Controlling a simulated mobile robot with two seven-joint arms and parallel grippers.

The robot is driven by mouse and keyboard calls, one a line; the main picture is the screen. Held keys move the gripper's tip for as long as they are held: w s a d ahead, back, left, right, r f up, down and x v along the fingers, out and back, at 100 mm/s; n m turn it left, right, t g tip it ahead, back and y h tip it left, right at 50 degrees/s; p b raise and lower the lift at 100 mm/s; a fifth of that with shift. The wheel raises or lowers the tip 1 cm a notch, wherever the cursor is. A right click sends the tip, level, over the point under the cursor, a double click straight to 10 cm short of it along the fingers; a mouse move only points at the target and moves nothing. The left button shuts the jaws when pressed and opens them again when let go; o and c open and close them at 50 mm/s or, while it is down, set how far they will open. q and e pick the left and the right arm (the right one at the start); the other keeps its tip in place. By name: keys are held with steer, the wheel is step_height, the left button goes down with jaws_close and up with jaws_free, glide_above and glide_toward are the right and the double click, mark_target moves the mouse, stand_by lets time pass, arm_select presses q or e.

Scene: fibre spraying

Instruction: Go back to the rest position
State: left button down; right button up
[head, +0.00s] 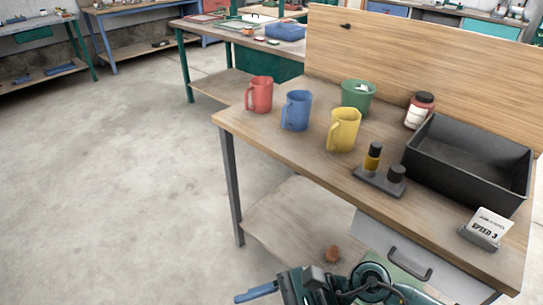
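A dark green and black part of my own arm (350,285) shows at the bottom edge, in front of the workbench. A blue bar-like piece (257,292) sticks out to its left. I cannot make out fingertips there, so whether a gripper is open or shut does not show. It looks like my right arm, apart from the things on the tabletop. No arm comes in from the left, and my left gripper is not in view.
A drawer handle (409,263) protrudes in front. Floor at left is clear.

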steer(key=w+r+m+t+y, duration=0.5)
steer(key=r+m+t, duration=0.3)
steer(key=m, duration=0.9)
steer(key=w+d+f+m+t+h, duration=0.3)
steer(key=m+t+h, duration=0.15)
steer(key=m, duration=0.55)
steer(key=w+d+f+m+t+h, duration=0.35)
steer(key=m+t, duration=0.25)
steer(key=m, duration=0.3)
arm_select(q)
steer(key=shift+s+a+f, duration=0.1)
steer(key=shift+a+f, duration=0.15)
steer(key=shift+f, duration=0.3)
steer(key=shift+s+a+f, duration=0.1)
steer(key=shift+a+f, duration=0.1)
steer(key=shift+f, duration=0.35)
arm_select(e)
steer(key=s+d+f+m+g+h, duration=0.2)
steer(key=s+d+f+m+h, duration=0.2)
steer(key=f+m, duration=0.3)
steer(key=s+d+f+m+g+h, duration=0.3)
steer(key=d+f+m, duration=0.3)
steer(key=m, duration=0.6)
step_height(320, 180, down, 3)
steer(key=shift+s+r+m+h, duration=0.2)
steer(key=shift+s+m+h, duration=0.15)
steer(key=shift+s, duration=0.35)
